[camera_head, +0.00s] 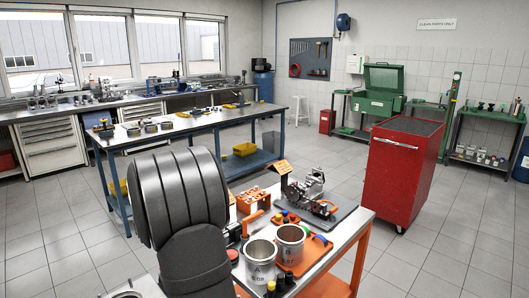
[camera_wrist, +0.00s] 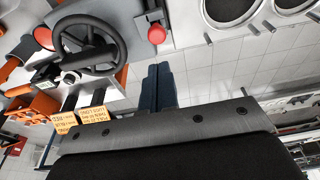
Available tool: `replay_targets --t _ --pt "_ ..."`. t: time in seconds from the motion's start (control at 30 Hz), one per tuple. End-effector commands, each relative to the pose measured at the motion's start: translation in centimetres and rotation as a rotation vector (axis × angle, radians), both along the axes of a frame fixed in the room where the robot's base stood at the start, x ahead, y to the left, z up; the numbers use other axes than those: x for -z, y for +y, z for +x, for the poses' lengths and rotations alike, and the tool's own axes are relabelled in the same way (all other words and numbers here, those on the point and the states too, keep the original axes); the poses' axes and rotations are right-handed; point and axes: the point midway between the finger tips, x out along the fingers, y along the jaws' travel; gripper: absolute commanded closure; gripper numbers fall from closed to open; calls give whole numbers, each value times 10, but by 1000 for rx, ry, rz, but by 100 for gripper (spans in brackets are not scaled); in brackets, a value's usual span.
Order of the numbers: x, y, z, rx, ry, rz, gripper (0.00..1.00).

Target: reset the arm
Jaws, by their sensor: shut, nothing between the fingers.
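My gripper (camera_wrist: 162,84) shows in the wrist view as two dark blue fingers side by side, shut with nothing between them. They point up in the picture, over a pale tiled background, right of a black handwheel (camera_wrist: 88,47) and below a red knob (camera_wrist: 157,34). In the head view my dark, ribbed arm rises large at the lower left centre and hides part of the bench behind it; the fingertips cannot be made out there.
A red tool cabinet (camera_head: 402,165) stands to the right. Tiled floor is open beyond it.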

Motion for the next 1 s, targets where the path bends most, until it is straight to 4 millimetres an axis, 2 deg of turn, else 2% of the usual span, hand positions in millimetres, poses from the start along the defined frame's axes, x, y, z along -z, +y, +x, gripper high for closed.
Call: replay_targets --t 0.2,0.57,0.67,1.0 --pt "-11 0 0 0 0 0 100" --pt "-10 0 0 0 1 -1 100" --pt "-2 0 0 0 3 -1 100" --pt "46 0 0 0 3 -1 100"
